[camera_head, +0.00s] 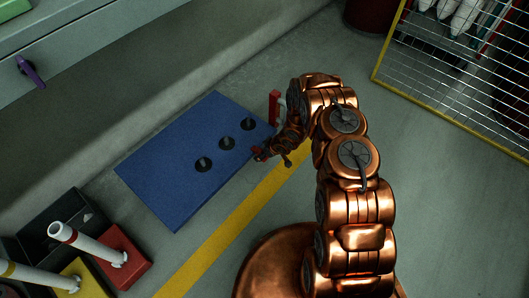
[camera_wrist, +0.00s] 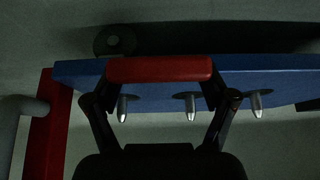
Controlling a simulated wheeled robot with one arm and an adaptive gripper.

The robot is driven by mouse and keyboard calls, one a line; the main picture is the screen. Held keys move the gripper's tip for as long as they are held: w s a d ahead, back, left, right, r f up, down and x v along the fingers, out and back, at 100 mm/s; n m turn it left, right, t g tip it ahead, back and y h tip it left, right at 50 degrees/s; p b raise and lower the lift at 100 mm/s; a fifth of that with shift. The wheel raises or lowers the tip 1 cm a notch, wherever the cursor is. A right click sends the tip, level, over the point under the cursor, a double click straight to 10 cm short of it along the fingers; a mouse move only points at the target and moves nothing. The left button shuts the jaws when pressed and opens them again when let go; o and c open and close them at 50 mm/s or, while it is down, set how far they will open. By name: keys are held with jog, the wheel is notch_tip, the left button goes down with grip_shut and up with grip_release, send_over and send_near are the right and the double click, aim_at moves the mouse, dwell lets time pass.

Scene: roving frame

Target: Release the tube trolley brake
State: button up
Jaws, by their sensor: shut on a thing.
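The tube trolley is a flat blue platform (camera_head: 185,165) low over the floor, with several black-based pegs on it. In the wrist view its blue edge (camera_wrist: 270,75) crosses the middle, with pegs and a dark round wheel (camera_wrist: 113,41). A red bar (camera_wrist: 160,69), likely the brake lever, lies across my gripper (camera_wrist: 160,78). The fingers are closed on the bar from both sides. In the head view my gripper (camera_head: 272,152) is at the trolley's right edge, partly hidden by my arm. A red upright (camera_head: 274,107) stands at the trolley's far right corner.
White tubes (camera_head: 90,242) stand tilted on red and yellow blocks at lower left. A grey cabinet with a purple hook (camera_head: 30,72) lines the upper left. A yellow-framed wire cage (camera_head: 465,75) stands upper right. A yellow floor stripe (camera_head: 235,222) runs beside the trolley; floor right is clear.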

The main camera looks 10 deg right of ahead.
jog(key=shift+w+a+r, duration=0.15)
jog(key=shift+a, duration=0.05)
jog(key=o, duration=1.4)
jog(key=shift+c, duration=0.2)
jog(key=shift+o, duration=0.8)
jog(key=shift+d, duration=0.15)
jog(key=shift+d, duration=0.1)
jog(key=v, duration=1.1)
jog(key=shift+s+r, duration=0.3)
jog(key=shift+s, duration=0.05)
jog(key=shift+d, duration=0.1)
